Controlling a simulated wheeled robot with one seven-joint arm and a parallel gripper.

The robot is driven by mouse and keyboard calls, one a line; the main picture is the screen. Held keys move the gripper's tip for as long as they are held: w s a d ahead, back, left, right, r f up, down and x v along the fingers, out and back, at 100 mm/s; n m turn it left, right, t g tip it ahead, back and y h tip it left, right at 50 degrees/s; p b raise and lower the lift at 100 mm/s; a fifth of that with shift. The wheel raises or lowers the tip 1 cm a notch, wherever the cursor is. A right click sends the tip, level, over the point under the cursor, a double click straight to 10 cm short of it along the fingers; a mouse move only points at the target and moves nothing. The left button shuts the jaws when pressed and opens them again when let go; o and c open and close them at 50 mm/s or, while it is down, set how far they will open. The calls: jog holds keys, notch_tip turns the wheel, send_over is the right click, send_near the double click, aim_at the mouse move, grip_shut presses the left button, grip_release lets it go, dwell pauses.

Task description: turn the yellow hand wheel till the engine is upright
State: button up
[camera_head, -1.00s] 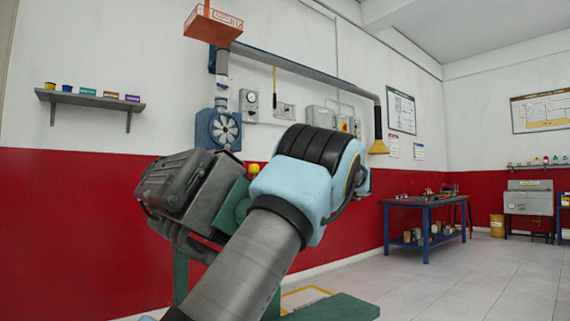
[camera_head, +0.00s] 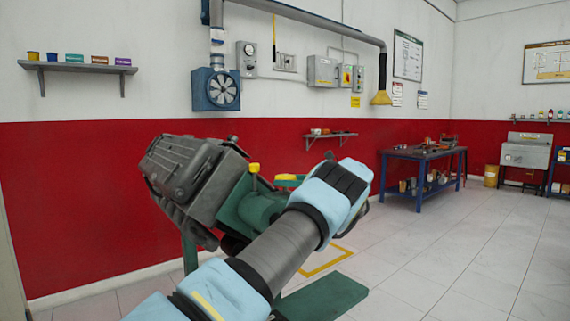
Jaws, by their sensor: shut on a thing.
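The grey engine (camera_head: 190,172) hangs on a green stand (camera_head: 262,205) left of the middle and is clearly tilted, not upright. A yellow knob-like piece (camera_head: 254,168) shows on top of the green mount. A small yellow piece (camera_head: 288,177) shows just behind my arm; it may be part of the hand wheel, but I cannot tell. My light-blue and grey arm reaches up from the bottom across the stand. My gripper is hidden behind the arm, so its hold on the wheel does not show.
The stand's green foot (camera_head: 325,296) lies on the tiled floor by a yellow floor marking (camera_head: 328,262). A blue workbench (camera_head: 420,155) stands against the red wall at the right. A small wall shelf (camera_head: 330,135) hangs behind. The floor at the right is free.

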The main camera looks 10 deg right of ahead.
jog(key=shift+a+f+n+g+y+p, duration=0.1)
jog(key=shift+n+g+y+p, duration=0.35)
jog(key=shift+p, duration=0.9)
jog(key=o, duration=1.2)
jog(key=shift+g, duration=0.25)
